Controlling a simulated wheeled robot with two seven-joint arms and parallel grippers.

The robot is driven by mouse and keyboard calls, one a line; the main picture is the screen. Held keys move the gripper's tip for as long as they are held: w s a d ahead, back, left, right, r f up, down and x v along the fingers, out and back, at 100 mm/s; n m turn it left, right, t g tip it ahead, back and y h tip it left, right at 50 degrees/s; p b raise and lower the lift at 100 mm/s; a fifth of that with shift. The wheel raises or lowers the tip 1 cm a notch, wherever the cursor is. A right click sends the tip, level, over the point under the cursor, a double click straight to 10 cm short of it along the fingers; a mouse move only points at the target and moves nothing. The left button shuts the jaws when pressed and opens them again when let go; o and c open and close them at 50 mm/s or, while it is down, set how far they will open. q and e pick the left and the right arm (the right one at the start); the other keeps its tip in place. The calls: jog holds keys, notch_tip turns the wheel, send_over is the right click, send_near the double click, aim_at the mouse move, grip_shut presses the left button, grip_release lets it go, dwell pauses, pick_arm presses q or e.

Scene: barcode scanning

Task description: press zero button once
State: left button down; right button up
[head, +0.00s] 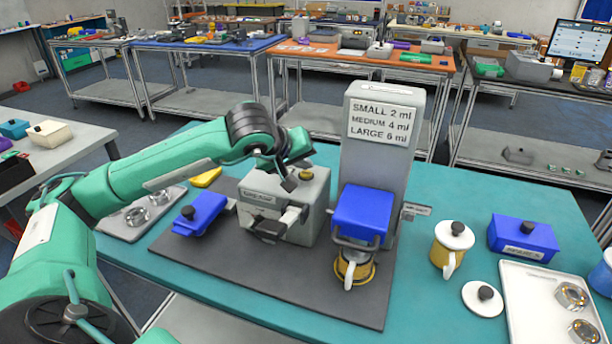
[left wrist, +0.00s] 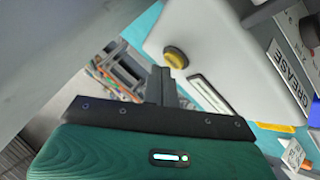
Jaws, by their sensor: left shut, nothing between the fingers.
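A yellow button (head: 306,174) sits on the top of a grey box-shaped machine (head: 312,200). In the left wrist view the button (left wrist: 176,58) shows as a round yellow cap with a dark rim on the pale machine (left wrist: 205,35). My left gripper (head: 289,184) is shut and empty, just left of the button in the head view. In the left wrist view its closed fingertips (left wrist: 160,72) are a little to the left of and below the button, with a small gap in the picture. I cannot tell the fingertips' exact height. My right gripper is not in view.
A tall grey dispenser (head: 380,150) with a size sign and blue block stands right of the machine. A yellow cup (head: 354,268) is below it. A blue box (head: 200,213) lies left, a white-lidded yellow pot (head: 452,245) right. The dark mat's front (head: 270,280) is clear.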

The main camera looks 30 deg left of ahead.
pick_arm(q)
jog(key=shift+a+f, duration=0.1)
jog(key=shift+s, duration=0.1)
jog(key=shift+a+f, duration=0.1)
jog(key=shift+a, duration=0.05)
